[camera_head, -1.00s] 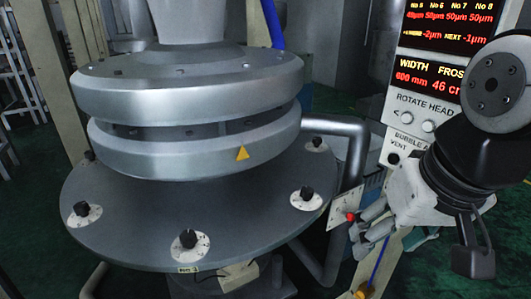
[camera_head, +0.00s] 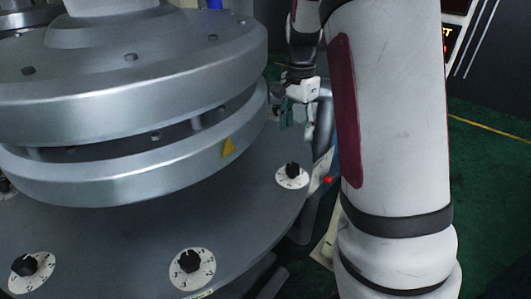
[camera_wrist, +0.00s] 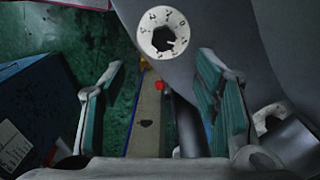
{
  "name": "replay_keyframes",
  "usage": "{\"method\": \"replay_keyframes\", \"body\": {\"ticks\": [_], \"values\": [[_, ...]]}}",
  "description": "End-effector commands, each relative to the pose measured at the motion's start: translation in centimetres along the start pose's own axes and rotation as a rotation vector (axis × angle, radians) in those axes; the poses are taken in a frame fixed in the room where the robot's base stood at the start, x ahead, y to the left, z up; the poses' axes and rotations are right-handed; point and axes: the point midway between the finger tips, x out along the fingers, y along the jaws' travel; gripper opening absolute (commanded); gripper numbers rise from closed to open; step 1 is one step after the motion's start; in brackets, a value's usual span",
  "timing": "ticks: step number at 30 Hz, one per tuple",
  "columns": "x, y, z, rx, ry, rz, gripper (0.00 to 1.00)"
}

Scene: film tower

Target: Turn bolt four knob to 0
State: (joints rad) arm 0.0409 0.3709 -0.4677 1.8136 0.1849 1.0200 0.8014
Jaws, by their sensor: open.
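Several black bolt knobs on white numbered dials sit around the grey round plate (camera_head: 110,240) in the head view. One knob (camera_head: 292,171) is at the plate's right side, one (camera_head: 190,262) at the front and one (camera_head: 25,265) at the front left. I cannot read which is bolt four. My gripper (camera_head: 298,120) is open and empty, beyond and above the right knob. In the wrist view my gripper (camera_wrist: 160,95) has its teal-padded fingers apart. A dial with a black knob (camera_wrist: 164,40) lies ahead, above the gap. Its pointer setting is unclear. Another dial (camera_wrist: 266,119) is partly hidden by the right finger.
A red button (camera_head: 328,180) sits on a panel just right of the plate. My arm covers much of the head view's right side. Green floor (camera_head: 490,200) is open at right.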

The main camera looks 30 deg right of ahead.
Motion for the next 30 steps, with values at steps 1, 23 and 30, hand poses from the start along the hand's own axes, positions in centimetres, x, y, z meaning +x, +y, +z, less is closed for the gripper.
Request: {"method": "replay_keyframes", "body": {"ticks": [1,23,30], "values": [[0.3,-0.1,-0.4,0.017,0.003,0.008,0.56],[11.2,0.0,-0.8,0.033,0.004,0.016,0.56],[13.8,0.0,-0.8,0.032,0.005,0.013,0.56]]}}
